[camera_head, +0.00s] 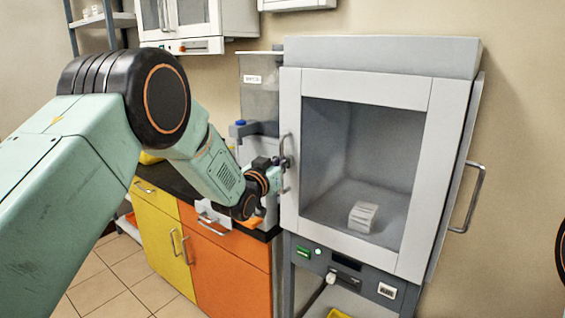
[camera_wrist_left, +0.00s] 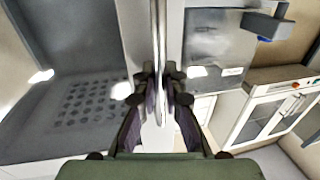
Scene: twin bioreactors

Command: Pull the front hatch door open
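The front hatch door (camera_head: 428,170) is a pale frame with a large window on the front of the grey cabinet (camera_head: 380,55). It looks shut or nearly so. Its vertical handle (camera_head: 285,178) is on the door's left edge. In the left wrist view, the two dark fingers (camera_wrist_left: 164,85) close in on both sides of a thin upright bar, which appears to be the handle (camera_wrist_left: 158,40). The exact contact is partly hidden. My right gripper is not in view.
A side panel with its own handle (camera_head: 474,198) stands on the cabinet's right. A small white block (camera_head: 362,217) lies inside. A dark counter (camera_head: 165,180) over yellow and orange cupboards (camera_head: 230,275) stands at left. Tiled floor (camera_head: 110,275) shows lower left.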

